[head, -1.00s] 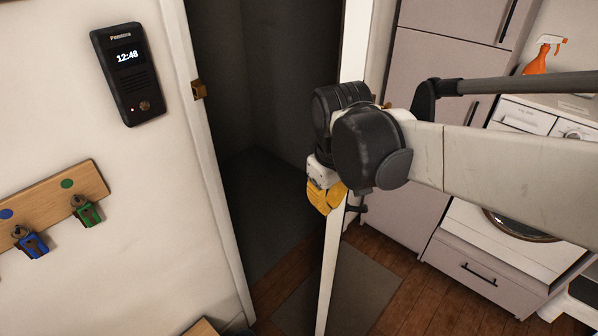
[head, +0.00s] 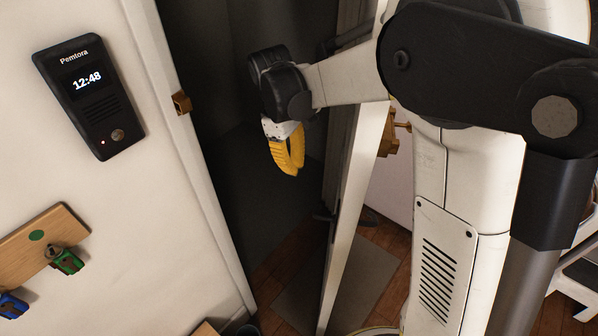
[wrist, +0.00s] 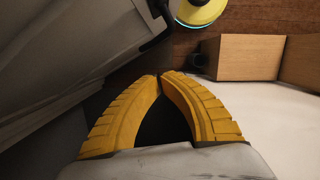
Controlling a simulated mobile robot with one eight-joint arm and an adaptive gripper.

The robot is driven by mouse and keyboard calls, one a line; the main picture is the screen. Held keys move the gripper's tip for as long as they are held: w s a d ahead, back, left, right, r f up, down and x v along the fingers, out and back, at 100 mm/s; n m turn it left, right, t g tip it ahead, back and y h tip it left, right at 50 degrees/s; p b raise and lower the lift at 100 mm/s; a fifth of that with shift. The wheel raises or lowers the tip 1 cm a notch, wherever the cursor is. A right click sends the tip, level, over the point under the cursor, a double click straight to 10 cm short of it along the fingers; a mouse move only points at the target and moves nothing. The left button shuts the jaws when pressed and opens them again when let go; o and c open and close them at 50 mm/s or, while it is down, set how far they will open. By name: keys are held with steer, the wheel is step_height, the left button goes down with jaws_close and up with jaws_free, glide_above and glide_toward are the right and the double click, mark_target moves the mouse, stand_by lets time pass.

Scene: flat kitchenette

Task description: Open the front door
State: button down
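The front door (head: 352,215) stands ajar, its pale edge toward me and a strip of its dark face showing. My gripper (head: 287,170), with yellow fingers, hangs in the doorway left of the door edge, apart from the handle. My arm crosses in front of the door's upper part. In the wrist view my gripper (wrist: 160,76) has its fingertips together with nothing between them. A grey panel at left there may be the door.
The door frame (head: 190,150) with a brass strike (head: 181,103) is at left. An intercom (head: 88,95) reading 12:48 and a wooden key rack (head: 35,238) hang on the wall. The space beyond the doorway is dark and looks clear. A mat (head: 370,275) lies on the floor.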

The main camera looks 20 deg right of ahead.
steer(key=s+d+f+b, duration=0.1)
steer(key=s+d+f, duration=0.1)
steer(key=f, duration=0.3)
steer(key=s+d+f+b, duration=0.1)
steer(key=s+f, duration=0.1)
steer(key=f, duration=0.3)
steer(key=shift+s+d+f+b, duration=0.15)
steer(key=shift+d+f+b, duration=0.15)
steer(key=shift+d+b, duration=0.1)
